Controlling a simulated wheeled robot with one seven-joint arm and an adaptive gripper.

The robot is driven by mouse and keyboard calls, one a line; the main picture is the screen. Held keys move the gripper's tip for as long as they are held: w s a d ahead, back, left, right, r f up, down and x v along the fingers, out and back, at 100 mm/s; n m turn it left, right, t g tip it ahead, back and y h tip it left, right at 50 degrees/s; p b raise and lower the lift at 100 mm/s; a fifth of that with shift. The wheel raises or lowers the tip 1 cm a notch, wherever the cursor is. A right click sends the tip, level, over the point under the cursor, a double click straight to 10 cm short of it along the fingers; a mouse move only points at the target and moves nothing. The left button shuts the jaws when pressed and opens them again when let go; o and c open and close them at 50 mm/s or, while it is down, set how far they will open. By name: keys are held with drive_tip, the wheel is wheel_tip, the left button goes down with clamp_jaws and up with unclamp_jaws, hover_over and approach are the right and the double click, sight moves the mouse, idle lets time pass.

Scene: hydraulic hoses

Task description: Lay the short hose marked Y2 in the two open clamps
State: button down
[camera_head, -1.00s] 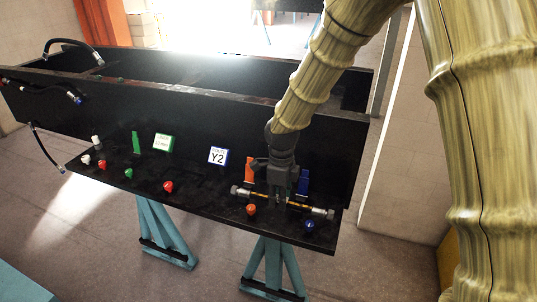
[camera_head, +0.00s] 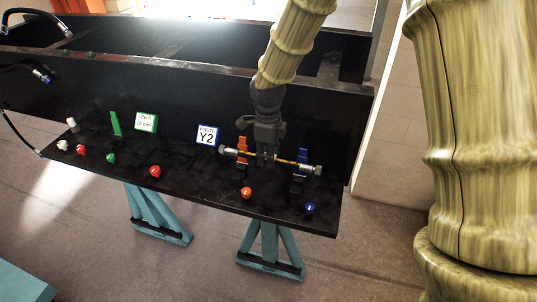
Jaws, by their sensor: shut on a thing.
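My gripper (camera_head: 266,160) is shut around the middle of the short hose (camera_head: 285,161). The hose is thin and orange-yellow with a metal fitting at each end, and lies crosswise, left to right. It passes at the orange clamp (camera_head: 242,143) on the left and the blue clamp (camera_head: 303,156) on the right, both with raised levers. I cannot tell whether the hose is in the clamps or just above them. A white sign with a blue edge marked Y2 (camera_head: 208,136) stands left of the orange clamp.
An orange-red knob (camera_head: 246,193) and a blue knob (camera_head: 309,208) sit on the black shelf (camera_head: 205,190) in front of the clamps. Further left are a green sign (camera_head: 146,122), a green upright lever (camera_head: 115,123) and several knobs. A black wall rises behind.

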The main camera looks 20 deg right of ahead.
drive_tip(key=w+f, duration=0.2)
drive_tip(key=f, duration=0.1)
drive_tip(key=shift+a+b, duration=0.15)
drive_tip(key=shift+b, duration=0.2)
drive_tip(key=shift+s+f+b, duration=0.6)
drive_tip(key=shift+s+f, duration=0.1)
drive_tip(key=shift+f, duration=0.1)
drive_tip(key=shift+w+f+b, duration=0.15)
drive_tip(key=shift+w+f, duration=0.1)
drive_tip(key=shift+f, duration=0.25)
drive_tip(key=shift+w+f+b, duration=0.15)
drive_tip(key=shift+w+f, duration=0.05)
drive_tip(key=shift+f, duration=0.25)
drive_tip(key=shift+s, duration=0.3)
drive_tip(key=shift+w+f, duration=0.1)
drive_tip(key=shift+w, duration=0.1)
drive_tip(key=shift+s, duration=0.1)
drive_tip(key=shift+p, duration=0.4)
